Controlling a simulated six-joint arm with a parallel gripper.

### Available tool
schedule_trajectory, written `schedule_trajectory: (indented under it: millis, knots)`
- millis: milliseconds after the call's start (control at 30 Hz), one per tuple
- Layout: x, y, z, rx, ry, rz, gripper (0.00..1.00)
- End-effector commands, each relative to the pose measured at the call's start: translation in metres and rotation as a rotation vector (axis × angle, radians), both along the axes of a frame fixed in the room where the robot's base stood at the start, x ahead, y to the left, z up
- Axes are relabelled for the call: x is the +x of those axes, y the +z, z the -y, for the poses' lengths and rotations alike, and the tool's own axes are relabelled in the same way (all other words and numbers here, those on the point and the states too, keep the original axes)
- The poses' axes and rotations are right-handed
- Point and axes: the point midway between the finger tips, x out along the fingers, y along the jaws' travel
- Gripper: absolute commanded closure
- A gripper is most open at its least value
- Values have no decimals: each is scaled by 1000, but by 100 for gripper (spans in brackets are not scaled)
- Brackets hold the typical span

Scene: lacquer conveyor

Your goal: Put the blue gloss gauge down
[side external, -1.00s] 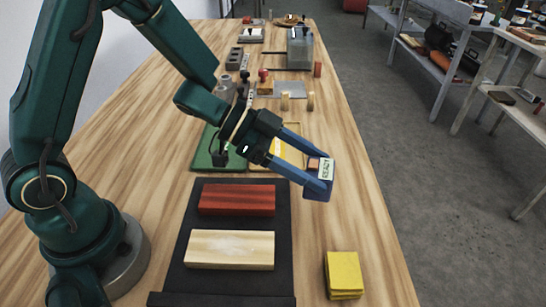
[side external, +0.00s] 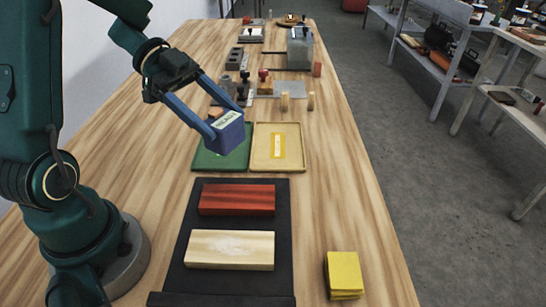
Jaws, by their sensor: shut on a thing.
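The blue gloss gauge (side external: 228,137) is a small blue block with a pale label on its face. My gripper (side external: 216,127) is shut on it, with one blue finger on each side. In the side external view the gauge appears over the green tray (side external: 206,162) and hides part of it. It looks raised above the tray, but the exact height is hard to tell. A yellow tray (side external: 291,160) with a yellow marking in its middle lies beside the green one, on the right.
A black conveyor mat (side external: 284,230) carries a red board (side external: 237,200) and a pale board (side external: 230,250) in front. Yellow pads (side external: 343,272) are stacked at the front right. Stamps and small wooden pegs (side external: 284,101) stand behind the trays. The table's right strip is mostly clear.

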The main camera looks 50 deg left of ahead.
Motion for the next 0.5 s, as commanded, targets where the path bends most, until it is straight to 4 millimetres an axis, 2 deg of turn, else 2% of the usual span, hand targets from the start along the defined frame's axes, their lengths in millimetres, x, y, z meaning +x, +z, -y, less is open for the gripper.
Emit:
schedule_trajectory:
  millis: [33,200,400,500]
  knots:
    - [-9,2,-16,-1,9,1,100]
    - [-37,6,-55,-2,44,1,100]
    - [-48,6,-80,-1,131,3,100]
    - [-48,4,-82,-2,155,3,100]
